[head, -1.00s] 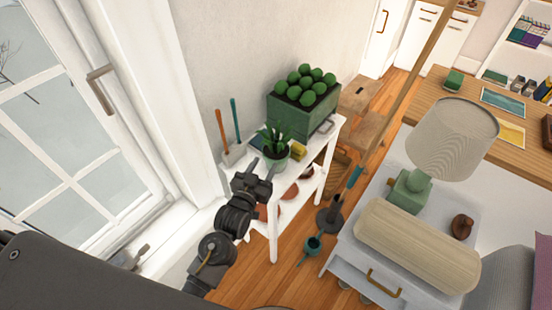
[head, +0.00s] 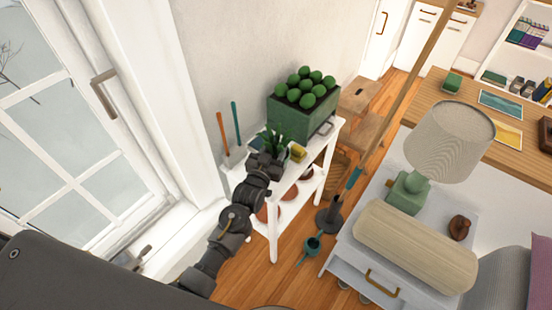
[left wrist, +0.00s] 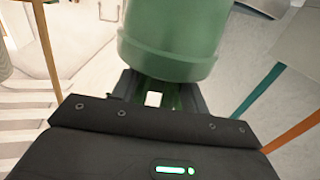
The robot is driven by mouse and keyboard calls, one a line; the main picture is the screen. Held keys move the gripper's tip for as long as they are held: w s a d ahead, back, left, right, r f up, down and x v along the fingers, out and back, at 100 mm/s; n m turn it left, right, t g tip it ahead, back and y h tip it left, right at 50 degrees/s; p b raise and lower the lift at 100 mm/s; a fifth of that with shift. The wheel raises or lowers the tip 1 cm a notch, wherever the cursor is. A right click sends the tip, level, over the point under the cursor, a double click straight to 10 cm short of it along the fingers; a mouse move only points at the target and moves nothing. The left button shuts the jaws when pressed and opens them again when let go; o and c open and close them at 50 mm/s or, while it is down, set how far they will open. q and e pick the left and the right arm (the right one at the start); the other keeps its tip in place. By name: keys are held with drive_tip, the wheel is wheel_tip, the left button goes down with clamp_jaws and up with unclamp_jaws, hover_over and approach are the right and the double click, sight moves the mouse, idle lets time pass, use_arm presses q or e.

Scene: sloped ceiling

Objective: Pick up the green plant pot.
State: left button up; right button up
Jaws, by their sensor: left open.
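The green plant pot (left wrist: 170,40) fills the upper middle of the left wrist view, close in front of my left gripper (left wrist: 158,92). In the head view its leafy plant (head: 275,138) rises above the white shelf (head: 328,150), and my left gripper (head: 268,160) hides most of the pot. The left gripper is open at the pot; I cannot tell whether the fingers touch it. My right gripper is in neither view.
A green planter box (head: 300,118) with round plants stands behind the pot on the shelf. A yellow item (head: 298,152) sits just right of the pot, and two tool handles (head: 228,132) stand to its left. A window (head: 75,140) is at the left.

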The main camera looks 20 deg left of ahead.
use_arm(q)
drive_tip(key=w, duration=0.3)
drive_tip(key=shift+w+d, duration=0.15)
drive_tip(key=shift+d, duration=0.05)
drive_tip(key=shift+c, duration=0.3)
clamp_jaws()
idle(0.9)
